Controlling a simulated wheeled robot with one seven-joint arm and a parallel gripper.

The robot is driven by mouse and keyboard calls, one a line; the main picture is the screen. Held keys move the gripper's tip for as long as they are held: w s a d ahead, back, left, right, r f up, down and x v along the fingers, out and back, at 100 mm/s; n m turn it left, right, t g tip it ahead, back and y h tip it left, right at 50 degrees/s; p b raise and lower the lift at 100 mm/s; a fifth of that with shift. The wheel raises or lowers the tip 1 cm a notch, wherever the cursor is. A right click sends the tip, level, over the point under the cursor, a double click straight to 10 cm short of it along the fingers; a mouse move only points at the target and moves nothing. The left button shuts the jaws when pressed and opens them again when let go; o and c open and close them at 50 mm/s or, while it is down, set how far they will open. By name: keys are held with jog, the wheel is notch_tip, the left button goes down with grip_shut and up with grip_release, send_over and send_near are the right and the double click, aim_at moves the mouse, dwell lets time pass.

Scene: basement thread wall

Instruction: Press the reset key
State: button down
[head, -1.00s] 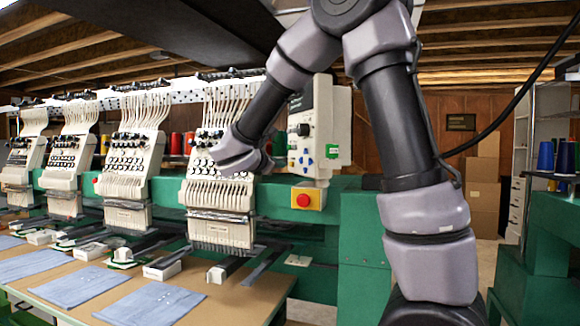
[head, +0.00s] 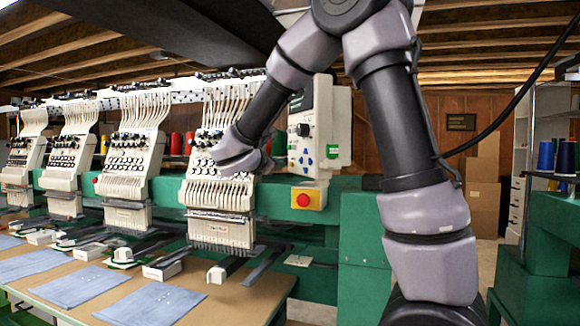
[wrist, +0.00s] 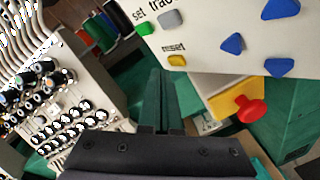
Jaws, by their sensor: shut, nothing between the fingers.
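The yellow reset key (wrist: 177,61) sits under its printed label "reset" near the lower edge of the cream control panel (wrist: 215,40) in the wrist view. My gripper (wrist: 162,76) is shut and empty, its dark fingers pointing up the picture. The fingertips appear just below and left of the key; the frames do not clearly show contact. In the head view the control panel (head: 322,128) stands right of my wrist. I cannot make out the reset key or the fingertips there.
A green key (wrist: 143,28), a grey key (wrist: 172,18) and blue arrow keys (wrist: 232,44) are near the reset key. A red stop button (wrist: 250,109) on a yellow box is below the panel. An embroidery head with knobs (wrist: 68,120) stands close on the left.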

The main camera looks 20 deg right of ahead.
jog(key=shift+d, duration=0.4)
jog(key=shift+d, duration=0.5)
dwell(0.7)
dwell(0.3)
jog(key=shift+s+a, duration=0.1)
jog(key=shift+a, duration=0.8)
jog(key=shift+a, duration=0.1)
jog(key=a, duration=0.4)
jog(key=shift+s+a, duration=0.15)
jog(key=shift+a, duration=0.25)
